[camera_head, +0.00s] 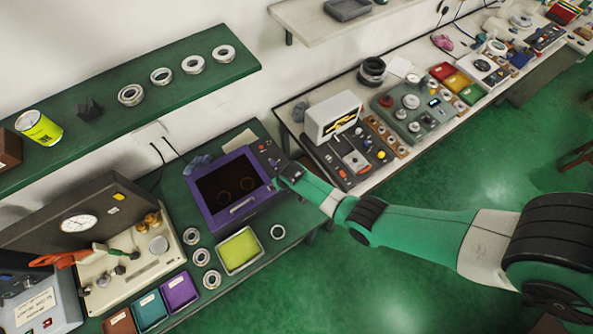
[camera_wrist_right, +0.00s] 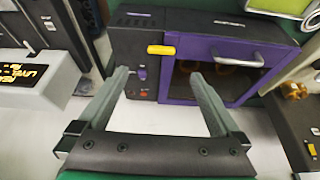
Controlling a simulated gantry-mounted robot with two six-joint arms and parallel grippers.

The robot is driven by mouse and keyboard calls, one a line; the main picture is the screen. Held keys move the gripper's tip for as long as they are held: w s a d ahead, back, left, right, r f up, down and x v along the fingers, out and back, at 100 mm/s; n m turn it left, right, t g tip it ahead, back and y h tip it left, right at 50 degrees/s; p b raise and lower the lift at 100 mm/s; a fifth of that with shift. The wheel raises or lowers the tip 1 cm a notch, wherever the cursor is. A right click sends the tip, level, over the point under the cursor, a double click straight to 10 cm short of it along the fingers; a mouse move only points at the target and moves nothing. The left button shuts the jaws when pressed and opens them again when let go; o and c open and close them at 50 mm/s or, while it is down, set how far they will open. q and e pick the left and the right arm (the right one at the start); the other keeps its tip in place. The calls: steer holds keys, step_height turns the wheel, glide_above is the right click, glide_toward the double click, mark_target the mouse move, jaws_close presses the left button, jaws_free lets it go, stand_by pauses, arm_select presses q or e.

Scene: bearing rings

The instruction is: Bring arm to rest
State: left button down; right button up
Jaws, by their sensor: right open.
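My right arm reaches in from the right in the head view. Its gripper (camera_head: 281,171) is beside the control panel side of the purple oven (camera_head: 243,208). In the right wrist view the two fingers of this gripper (camera_wrist_right: 158,74) are spread with nothing between them, in front of the dark control panel (camera_wrist_right: 140,73) with its yellow lever (camera_wrist_right: 161,50). The oven door (camera_wrist_right: 238,60) looks shut, and round shapes show dimly through its window. My left gripper is in neither view.
Several bearing rings (camera_head: 131,95) stand on the green shelf, and others (camera_head: 201,257) lie by the yellow-green tray (camera_head: 239,250). A white display box (camera_head: 333,115) stands on the neighbouring bench. The green floor (camera_head: 330,280) below my arm is clear.

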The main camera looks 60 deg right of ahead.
steer(key=shift+a+r, duration=0.1)
steer(key=shift+a, duration=0.1)
stand_by(0.5)
steer(key=w+a+r+n+t, duration=0.1)
steer(key=w+a+r+t, duration=0.15)
steer(key=w+r, duration=0.65)
steer(key=w+a+r+t, duration=0.25)
steer(key=w+r, duration=0.35)
steer(key=r, duration=0.5)
steer(key=w+a+r+n+t, duration=0.1)
steer(key=w+a+r+t, duration=0.15)
steer(key=r, duration=0.85)
steer(key=w+a+r+t, duration=0.15)
steer(key=r+t, duration=0.25)
steer(key=r, duration=0.6)
steer(key=s+a+r+n+t+y, duration=0.1)
steer(key=s+a+r+t, duration=0.15)
steer(key=r, duration=0.85)
steer(key=s+a+r+t+y, duration=0.1)
steer(key=s+r+t, duration=0.2)
steer(key=r, duration=0.7)
steer(key=s+a+r+n+t+y, duration=0.1)
steer(key=s+r+n+t, duration=0.2)
steer(key=s+r, duration=1.3)
steer(key=s+t, duration=0.2)
steer(key=t, duration=0.1)
steer(key=shift+r+t+y, duration=0.15)
steer(key=shift+t+y, duration=0.15)
